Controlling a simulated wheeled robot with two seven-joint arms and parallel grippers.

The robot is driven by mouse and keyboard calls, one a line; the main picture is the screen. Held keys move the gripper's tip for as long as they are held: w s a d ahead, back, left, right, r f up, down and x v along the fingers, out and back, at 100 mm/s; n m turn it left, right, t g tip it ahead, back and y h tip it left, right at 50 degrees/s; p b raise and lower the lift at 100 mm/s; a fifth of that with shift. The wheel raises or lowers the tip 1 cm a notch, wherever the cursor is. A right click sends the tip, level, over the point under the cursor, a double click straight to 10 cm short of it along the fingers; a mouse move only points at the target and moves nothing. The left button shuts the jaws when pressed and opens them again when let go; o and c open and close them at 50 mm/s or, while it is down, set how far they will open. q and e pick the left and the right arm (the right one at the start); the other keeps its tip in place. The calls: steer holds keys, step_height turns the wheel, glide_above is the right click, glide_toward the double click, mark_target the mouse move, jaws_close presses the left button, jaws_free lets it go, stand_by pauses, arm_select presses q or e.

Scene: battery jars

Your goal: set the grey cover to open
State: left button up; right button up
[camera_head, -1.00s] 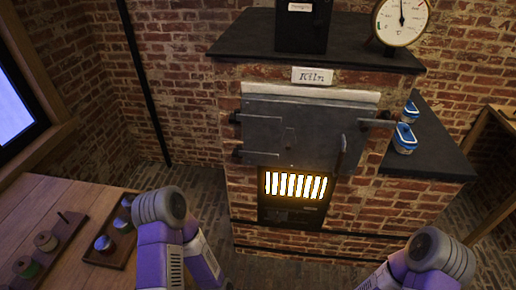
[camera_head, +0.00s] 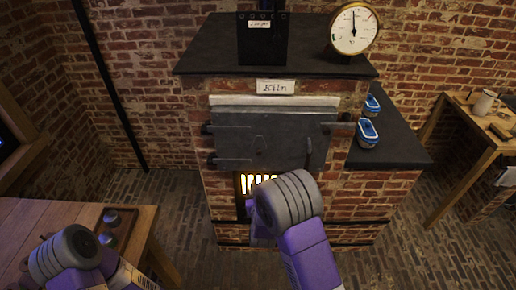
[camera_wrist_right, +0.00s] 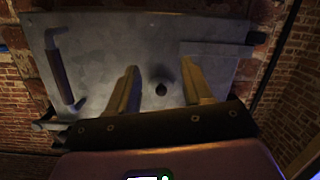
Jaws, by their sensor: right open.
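The kiln's grey metal door (camera_head: 285,128) is shut across the kiln front, with hinges at its left and a handle at its right. My right gripper's fingers (camera_wrist_right: 161,92) are open and empty in the right wrist view, facing the door (camera_wrist_right: 110,50). A small dark round spot (camera_wrist_right: 161,89) on the door shows between them; whether it is a hole or a knob I cannot tell.
A glowing grate (camera_head: 255,184) lies below the door, partly behind my right arm. A door handle (camera_wrist_right: 60,70) stands out beside the fingers. A wooden table (camera_head: 60,215) is at the left.

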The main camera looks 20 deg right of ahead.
steer(key=t+h, duration=0.1)
steer(key=t, duration=0.1)
glide_toward(259, 155)
steer(key=w, duration=0.3)
steer(key=x, duration=0.6)
steer(key=shift+w+d, duration=0.15)
steer(key=shift+d, duration=0.35)
jaws_close()
